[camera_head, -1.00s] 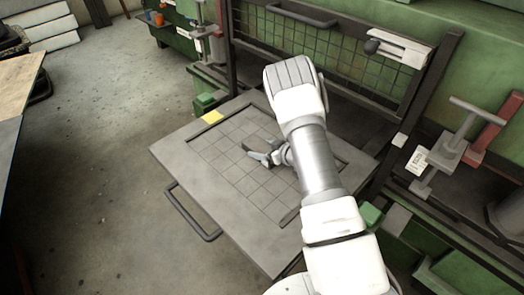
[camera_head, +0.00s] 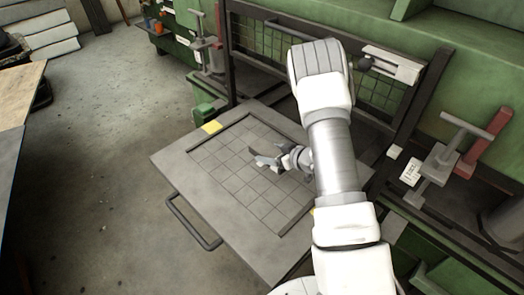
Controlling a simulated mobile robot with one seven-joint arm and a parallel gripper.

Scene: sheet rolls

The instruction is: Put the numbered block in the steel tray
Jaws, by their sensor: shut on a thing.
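My gripper (camera_head: 260,160) reaches in from the right over the gridded middle of a grey metal panel. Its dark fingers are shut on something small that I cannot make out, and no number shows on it. I cannot tell how high the fingers are above the grid. The grey panel (camera_head: 180,165) has a low rim around its grid and a bar handle on its near left side. I cannot tell whether it is the steel tray. I do not see the numbered block clearly anywhere.
A dark mesh frame (camera_head: 270,60) stands behind the panel. Clamps with a red part (camera_head: 484,138) and a white printed label (camera_head: 411,172) stand at the right. The concrete floor (camera_head: 100,160) at left is clear.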

